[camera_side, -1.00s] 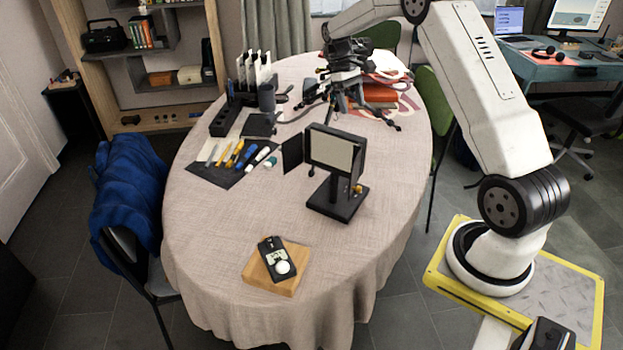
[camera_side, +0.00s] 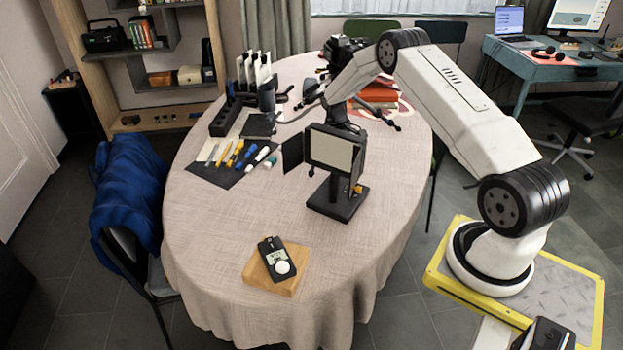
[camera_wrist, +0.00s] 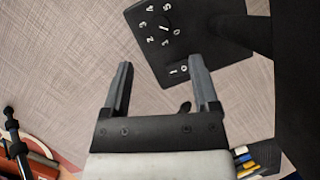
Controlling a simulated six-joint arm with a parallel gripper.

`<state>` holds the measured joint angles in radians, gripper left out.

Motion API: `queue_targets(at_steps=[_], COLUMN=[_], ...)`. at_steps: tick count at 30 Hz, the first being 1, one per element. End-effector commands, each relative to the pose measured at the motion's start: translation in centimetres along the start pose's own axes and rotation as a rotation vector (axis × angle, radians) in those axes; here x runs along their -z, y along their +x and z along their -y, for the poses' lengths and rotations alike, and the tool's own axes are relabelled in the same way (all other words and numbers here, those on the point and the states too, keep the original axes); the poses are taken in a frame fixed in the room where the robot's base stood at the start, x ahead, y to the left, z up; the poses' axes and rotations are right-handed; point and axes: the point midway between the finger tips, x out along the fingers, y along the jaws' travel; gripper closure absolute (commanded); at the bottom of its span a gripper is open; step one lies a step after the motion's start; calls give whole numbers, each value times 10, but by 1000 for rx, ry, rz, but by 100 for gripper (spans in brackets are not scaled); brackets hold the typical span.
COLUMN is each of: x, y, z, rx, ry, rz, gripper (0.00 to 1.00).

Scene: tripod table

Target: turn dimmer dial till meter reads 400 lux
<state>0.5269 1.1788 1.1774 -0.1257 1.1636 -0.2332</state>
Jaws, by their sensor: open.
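The black dimmer dial (camera_wrist: 163,24) sits on the lamp's dark base, ringed by numbers, in the wrist view; its setting is hard to read. My gripper (camera_wrist: 159,60) is open and empty, its fingers pointing toward the dial and apart from it. In the side view my gripper is mostly hidden behind the lamp's lit panel (camera_side: 333,148), which stands on the base (camera_side: 338,203). The light meter (camera_side: 277,257), black with a white dome, lies on a wooden block (camera_side: 287,286) near the table's front. Its reading is too small to make out.
A rocker switch (camera_wrist: 180,71) lies beside the dial. A tripod camera (camera_side: 345,48) and books (camera_side: 378,92) stand at the back. Markers (camera_side: 238,155) lie on a dark mat at left. The cloth around the meter is clear.

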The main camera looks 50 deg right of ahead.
Motion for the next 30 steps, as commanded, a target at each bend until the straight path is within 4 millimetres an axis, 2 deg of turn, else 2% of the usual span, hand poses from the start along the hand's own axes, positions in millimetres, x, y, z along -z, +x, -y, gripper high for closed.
queue_targets(at_steps=[8, 24, 30], x=[-1, -1, -1], y=[13, 71, 78], z=[0, 0, 0], rx=[1, 1, 1], ry=[0, 1, 1], rz=[4, 2, 1], gripper=[23, 23, 23])
